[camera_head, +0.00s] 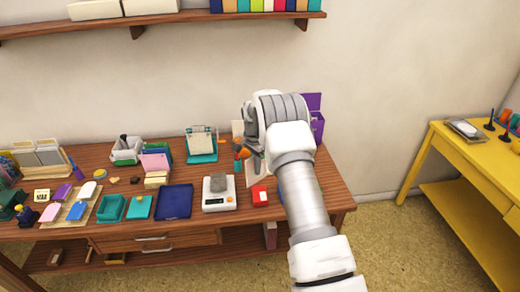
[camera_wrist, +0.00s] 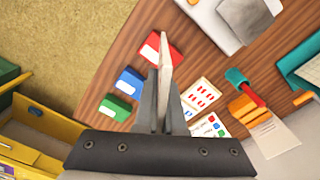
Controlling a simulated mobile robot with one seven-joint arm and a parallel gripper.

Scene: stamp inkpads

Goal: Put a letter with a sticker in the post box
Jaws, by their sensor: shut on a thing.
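My gripper (camera_wrist: 158,95) is shut on a thin, pale, pinkish-white flat piece (camera_wrist: 165,65), seen almost edge-on in the wrist view. It looks like the letter. Its faces are turned away, so I cannot tell whether it bears a sticker. A purple box (camera_head: 318,127), which looks like the post box, stands at the table's back right, partly behind my wrist. Sheets with small red and coloured marks (camera_wrist: 201,96) lie on the table beside my fingers in the wrist view.
A red box (camera_wrist: 151,48), a blue box (camera_wrist: 129,82) and a green box (camera_wrist: 115,107) lie near my fingers. The scale (camera_head: 219,203) bears a grey block. A blue tray (camera_head: 174,202) is left of it. A yellow table (camera_head: 470,150) stands to the right.

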